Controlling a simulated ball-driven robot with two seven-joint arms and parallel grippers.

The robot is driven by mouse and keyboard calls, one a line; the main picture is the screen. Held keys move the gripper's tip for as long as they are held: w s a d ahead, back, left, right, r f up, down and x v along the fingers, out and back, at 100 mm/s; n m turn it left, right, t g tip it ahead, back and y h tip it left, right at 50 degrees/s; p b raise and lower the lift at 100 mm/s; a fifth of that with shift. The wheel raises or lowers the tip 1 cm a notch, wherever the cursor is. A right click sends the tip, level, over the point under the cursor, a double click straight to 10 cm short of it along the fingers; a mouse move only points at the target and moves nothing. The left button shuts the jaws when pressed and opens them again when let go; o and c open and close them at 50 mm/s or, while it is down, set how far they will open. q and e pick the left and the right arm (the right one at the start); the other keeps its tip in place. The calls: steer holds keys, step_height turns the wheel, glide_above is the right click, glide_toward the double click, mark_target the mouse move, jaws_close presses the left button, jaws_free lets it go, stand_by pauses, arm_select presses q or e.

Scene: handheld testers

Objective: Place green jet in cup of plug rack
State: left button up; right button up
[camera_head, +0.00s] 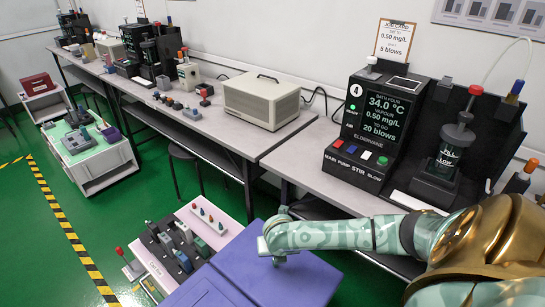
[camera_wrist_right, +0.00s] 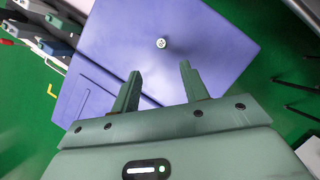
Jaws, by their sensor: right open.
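My right gripper (camera_head: 276,248) is over the blue-purple case (camera_head: 255,262) in the head view. In the right wrist view the gripper (camera_wrist_right: 159,70) is open, with nothing between its fingers. A small, pale round-topped piece (camera_wrist_right: 161,43) stands on the case lid just beyond the fingertips, apart from them. It looks whitish with dark marks; I cannot tell if it is the green jet. A pale pinkish board (camera_head: 225,235) with several small coloured plugs is left of the case; it may be the plug rack. Its cup cannot be made out. My left gripper is not in view.
Dark handheld testers (camera_head: 182,262) stand left of the case. The long bench (camera_head: 325,175) behind carries a beige box (camera_head: 262,98), a black tester with a lit screen (camera_head: 385,125) and a pump unit (camera_head: 445,155). Green floor lies between the bench and the yellow-black tape.

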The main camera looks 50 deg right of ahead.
steer(key=b+x, duration=0.5)
steer(key=x, duration=0.4)
steer(key=shift+s+f, duration=0.1)
steer(key=shift+f, duration=0.1)
steer(key=b+x, duration=0.3)
steer(key=x, duration=0.1)
steer(key=shift+s+a+f, duration=0.15)
steer(key=shift+s+f, duration=0.05)
steer(key=shift+s, duration=0.1)
steer(key=shift+w+f+b, duration=0.2)
steer(key=shift+b, duration=0.1)
steer(key=shift+r, duration=0.25)
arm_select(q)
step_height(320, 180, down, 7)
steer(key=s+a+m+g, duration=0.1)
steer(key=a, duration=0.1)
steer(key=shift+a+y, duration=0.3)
arm_select(e)
jaws_close()
